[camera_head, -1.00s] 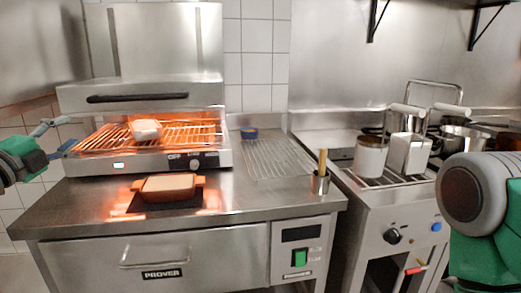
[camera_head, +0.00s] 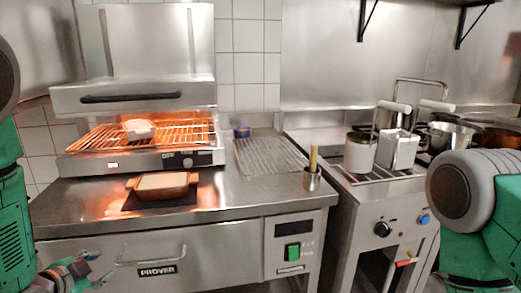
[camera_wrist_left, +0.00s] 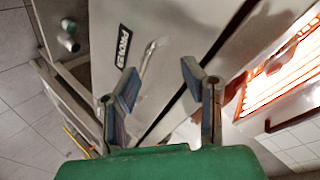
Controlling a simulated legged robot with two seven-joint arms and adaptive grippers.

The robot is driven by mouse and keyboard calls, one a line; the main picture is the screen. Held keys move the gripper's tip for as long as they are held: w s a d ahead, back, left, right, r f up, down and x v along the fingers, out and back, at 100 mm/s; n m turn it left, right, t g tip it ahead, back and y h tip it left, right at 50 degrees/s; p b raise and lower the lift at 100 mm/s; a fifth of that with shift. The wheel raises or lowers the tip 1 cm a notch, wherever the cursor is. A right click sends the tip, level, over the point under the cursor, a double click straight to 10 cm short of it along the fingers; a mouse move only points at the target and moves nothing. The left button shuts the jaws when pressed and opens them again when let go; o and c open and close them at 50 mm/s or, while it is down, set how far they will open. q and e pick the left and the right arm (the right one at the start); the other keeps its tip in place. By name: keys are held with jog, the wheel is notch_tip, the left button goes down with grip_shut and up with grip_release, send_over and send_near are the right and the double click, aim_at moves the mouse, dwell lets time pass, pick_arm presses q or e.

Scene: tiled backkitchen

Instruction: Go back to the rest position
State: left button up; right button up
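My left gripper (camera_head: 84,274) is at the lower left of the head view, low in front of the counter drawer. In the left wrist view its two blue-padded fingers (camera_wrist_left: 160,92) stand wide apart with nothing between them. My right arm shows at the right edge of the head view, but its gripper is out of view. A white item (camera_head: 139,129) lies on the glowing rack (camera_head: 185,134) of the salamander grill. An orange-brown dish (camera_head: 163,185) with a pale filling stands on a dark mat on the counter below the grill.
The steel counter (camera_head: 235,200) carries a wire rack (camera_head: 268,156), a small blue bowl (camera_head: 242,132) and a metal cup (camera_head: 312,180) holding a wooden-handled tool. A fryer (camera_head: 385,205) and pots (camera_head: 448,136) stand to the right. The drawer handle (camera_head: 150,260) sticks out in front.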

pick_arm(q)
jog(key=s+d+f+n+g, duration=0.3)
jog(key=s+f, duration=0.3)
jog(key=s, duration=0.4)
jog(key=s+d+f+n+g, duration=0.3)
jog(key=s+f, duration=0.4)
jog(key=s, duration=0.3)
jog(key=s+d+f+n+g, duration=0.3)
jog(key=s+f, duration=0.4)
jog(key=s, duration=0.4)
jog(key=shift+d+n+g, duration=0.3)
jog(key=shift+d+g, duration=0.15)
jog(key=shift+g, duration=0.65)
